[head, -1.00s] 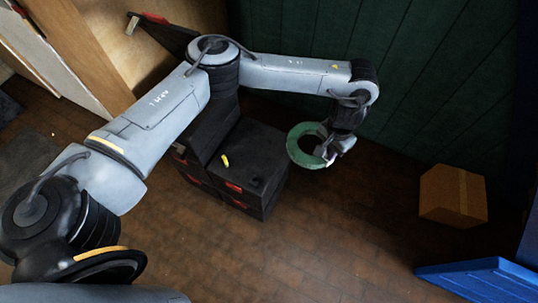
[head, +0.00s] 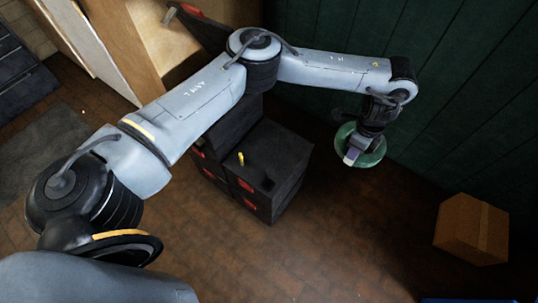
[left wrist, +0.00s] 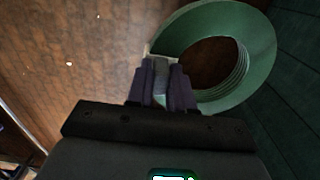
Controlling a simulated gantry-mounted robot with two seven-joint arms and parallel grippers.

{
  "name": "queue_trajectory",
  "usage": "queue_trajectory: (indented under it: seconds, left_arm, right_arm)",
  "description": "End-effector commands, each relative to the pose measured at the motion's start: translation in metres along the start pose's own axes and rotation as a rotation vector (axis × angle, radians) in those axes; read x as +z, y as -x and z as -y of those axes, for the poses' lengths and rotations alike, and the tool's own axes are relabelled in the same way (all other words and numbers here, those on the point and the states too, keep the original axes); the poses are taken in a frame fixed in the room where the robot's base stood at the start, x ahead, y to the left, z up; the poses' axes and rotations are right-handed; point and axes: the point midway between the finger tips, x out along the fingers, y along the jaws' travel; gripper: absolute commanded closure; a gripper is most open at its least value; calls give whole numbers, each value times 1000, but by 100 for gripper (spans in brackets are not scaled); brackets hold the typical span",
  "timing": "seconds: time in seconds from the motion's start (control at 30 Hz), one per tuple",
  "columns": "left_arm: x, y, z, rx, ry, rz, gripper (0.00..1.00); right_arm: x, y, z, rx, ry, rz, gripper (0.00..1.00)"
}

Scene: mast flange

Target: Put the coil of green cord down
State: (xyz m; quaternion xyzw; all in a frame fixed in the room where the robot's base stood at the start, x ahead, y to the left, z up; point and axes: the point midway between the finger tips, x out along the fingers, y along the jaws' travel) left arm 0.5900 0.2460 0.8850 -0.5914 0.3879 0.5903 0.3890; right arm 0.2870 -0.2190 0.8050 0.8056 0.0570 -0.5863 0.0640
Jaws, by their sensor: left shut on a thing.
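The coil of green cord (head: 372,157) is a ring with an open centre. It hangs from my left gripper (head: 354,153), beside the dark green wall and right of the black box. In the left wrist view the coil (left wrist: 262,40) fills the upper right, and the left gripper (left wrist: 162,78) is shut on its near left edge. Brown floor shows through the ring. I cannot tell exactly how high the coil is above the floor. My right gripper is not in view.
A black box with red parts (head: 285,160) stands left of the coil, with a small yellow object (head: 241,158) on top. A cardboard box (head: 471,229) stands at the right. The green wall (head: 450,90) is behind. Brown floor (head: 340,235) in front is clear.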

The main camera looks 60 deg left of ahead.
Motion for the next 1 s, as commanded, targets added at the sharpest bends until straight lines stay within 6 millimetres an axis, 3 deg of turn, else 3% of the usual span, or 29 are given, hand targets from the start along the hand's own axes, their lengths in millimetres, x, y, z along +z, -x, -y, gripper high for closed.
queue_trajectory:
  seconds: [0.03, 0.13, 0.3, 0.5, 0.7, 1.0]
  left_arm:
    - [18, -20, 2, 6, -48, 2, 100]
    - [57, -50, 4, 7, -129, 1, 100]
    - [125, -98, -4, 7, -115, 2, 100]
    - [178, -138, -23, 5, -28, 2, 100]
    - [208, -163, -40, 3, 10, 2, 100]
    - [223, -184, -57, -1, 18, 0, 100]
  right_arm:
    - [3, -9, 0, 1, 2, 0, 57]
    - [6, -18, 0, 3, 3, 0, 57]
    - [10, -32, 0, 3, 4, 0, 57]
    - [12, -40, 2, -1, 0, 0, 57]
    - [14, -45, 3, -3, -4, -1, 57]
    - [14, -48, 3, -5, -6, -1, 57]
